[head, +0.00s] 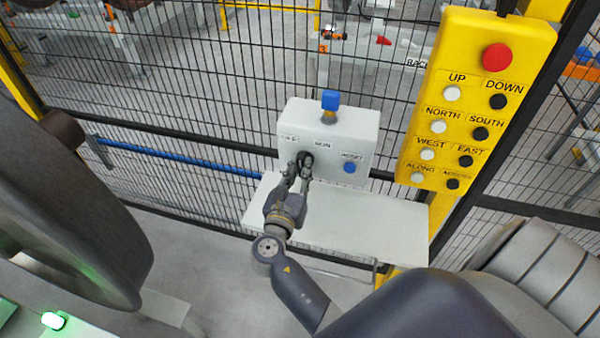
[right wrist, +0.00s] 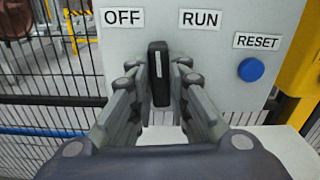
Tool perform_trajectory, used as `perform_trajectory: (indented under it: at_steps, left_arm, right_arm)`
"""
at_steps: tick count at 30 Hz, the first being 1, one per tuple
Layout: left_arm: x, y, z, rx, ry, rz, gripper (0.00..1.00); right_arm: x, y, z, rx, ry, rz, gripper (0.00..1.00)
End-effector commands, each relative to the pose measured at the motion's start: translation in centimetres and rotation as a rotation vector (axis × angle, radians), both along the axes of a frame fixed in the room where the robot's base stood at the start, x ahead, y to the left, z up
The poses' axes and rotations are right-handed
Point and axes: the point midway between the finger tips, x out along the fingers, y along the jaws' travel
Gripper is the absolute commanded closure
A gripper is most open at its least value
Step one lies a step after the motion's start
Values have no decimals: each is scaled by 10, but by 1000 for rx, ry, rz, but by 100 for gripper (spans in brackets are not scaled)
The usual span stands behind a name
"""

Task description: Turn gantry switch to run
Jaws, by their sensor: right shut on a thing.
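The gantry switch (right wrist: 158,75) is a black upright knob with a white line on its face. It is on a pale control box (head: 364,128), between the OFF label (right wrist: 122,17) and the RUN label (right wrist: 200,19). Its white line stands about vertical, not clearly toward either label. My right gripper (head: 299,172) is at the box front, its fingers on both sides of the knob and shut on it. In the head view the fingers partly hide the knob. My left gripper is not in view.
A blue RESET button (head: 349,168) is right of the switch, and a blue knob (head: 330,100) tops the box. A white shelf (head: 385,225) lies below. A yellow button panel (head: 470,100) stands right. Mesh fence is behind; a large dark wheel-like shape (head: 60,210) fills the left.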

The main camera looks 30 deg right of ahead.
Motion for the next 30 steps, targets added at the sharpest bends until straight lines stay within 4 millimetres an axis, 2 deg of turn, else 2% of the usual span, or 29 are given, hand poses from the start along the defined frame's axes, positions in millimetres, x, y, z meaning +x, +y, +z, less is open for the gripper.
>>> perform_trajectory:
  at_steps: [18,30]
  left_arm:
    - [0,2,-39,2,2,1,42]
    - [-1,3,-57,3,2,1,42]
  right_arm:
    - [0,-1,-3,373,-440,0,100]
    - [0,-1,-1,535,-629,0,100]
